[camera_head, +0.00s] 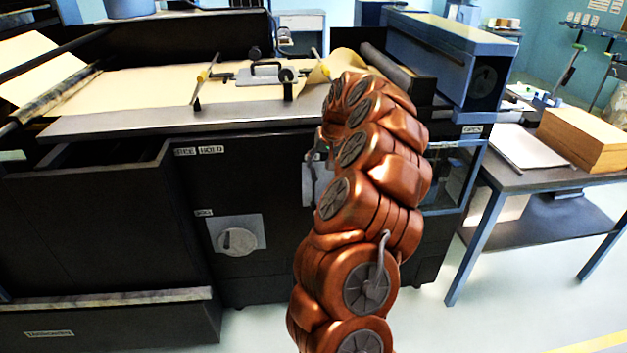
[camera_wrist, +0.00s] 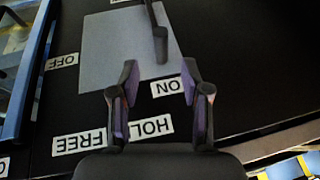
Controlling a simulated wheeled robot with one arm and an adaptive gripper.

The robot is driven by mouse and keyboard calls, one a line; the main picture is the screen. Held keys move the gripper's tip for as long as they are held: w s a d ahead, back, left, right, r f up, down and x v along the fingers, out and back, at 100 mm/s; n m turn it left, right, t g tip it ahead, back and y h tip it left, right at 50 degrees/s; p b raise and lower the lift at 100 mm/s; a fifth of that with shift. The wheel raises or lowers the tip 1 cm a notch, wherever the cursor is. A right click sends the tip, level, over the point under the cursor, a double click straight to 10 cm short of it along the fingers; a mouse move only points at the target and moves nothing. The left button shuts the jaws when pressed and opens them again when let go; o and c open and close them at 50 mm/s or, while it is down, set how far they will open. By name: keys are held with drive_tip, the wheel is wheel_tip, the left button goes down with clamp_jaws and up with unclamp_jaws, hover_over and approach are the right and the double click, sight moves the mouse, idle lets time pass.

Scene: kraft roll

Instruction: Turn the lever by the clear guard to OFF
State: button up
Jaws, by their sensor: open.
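In the wrist view a dark lever (camera_wrist: 160,40) stands on a grey plate (camera_wrist: 105,50), its top cut off by the frame. Its lower end points toward the ON label (camera_wrist: 167,88); the OFF label (camera_wrist: 62,61) is at the plate's left edge. My gripper (camera_wrist: 159,80) is open and empty, its fingertips just below the lever's end, one to each side. I cannot tell their depth from it. The clear guard (camera_wrist: 18,75), blue-framed, is at far left; it also shows in the head view (camera_head: 455,175). There my arm hides the lever and most of the plate.
A HOLD label (camera_wrist: 152,127) and a FREE label (camera_wrist: 78,143) lie below the plate. In the head view, a round knob (camera_head: 237,241) is on the same black panel. A table (camera_head: 550,178) stands at right.

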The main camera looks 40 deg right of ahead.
sight(314, 172)
drive_tip(key=shift+p+x, duration=0.65)
drive_tip(key=shift+x, duration=3.15)
drive_tip(key=shift+c, duration=0.4)
clamp_jaws()
drive_tip(key=shift+w, duration=0.1)
